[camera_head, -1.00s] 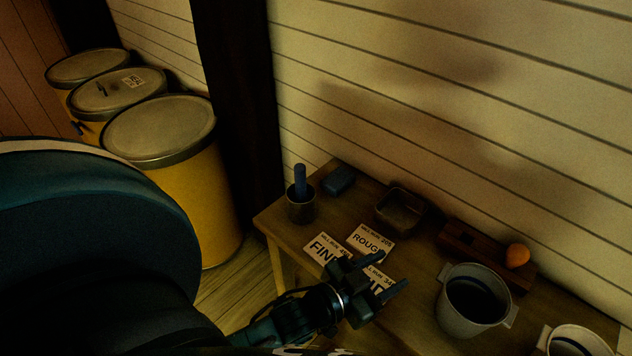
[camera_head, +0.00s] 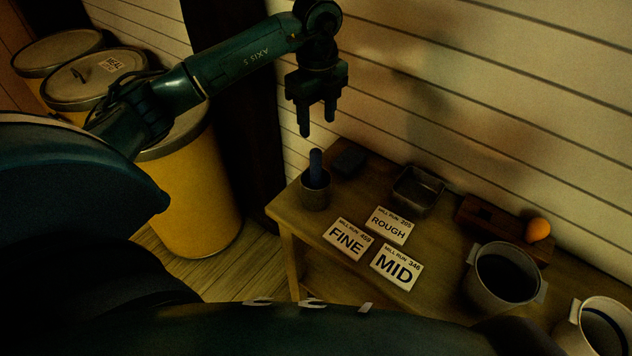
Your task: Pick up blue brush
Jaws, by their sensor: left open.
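The blue brush (camera_head: 316,166) stands upright in a small dark round cup (camera_head: 315,194) at the left end of the wooden table (camera_head: 291,215). Only its blue upper part shows; the lower part is hidden inside the cup. My left gripper (camera_head: 318,128) points down above the brush, with its fingers apart and nothing between them. A visible gap separates the fingertips from the brush top. My right gripper is not in view.
Cards reading FINE (camera_head: 347,239), ROUGH (camera_head: 389,224) and MID (camera_head: 397,267) lie on the table. A dark block (camera_head: 349,160), a square tin (camera_head: 418,188), a wooden block (camera_head: 487,222), an orange ball (camera_head: 538,229) and two pots (camera_head: 505,275) stand around. Yellow drums (camera_head: 193,205) are left.

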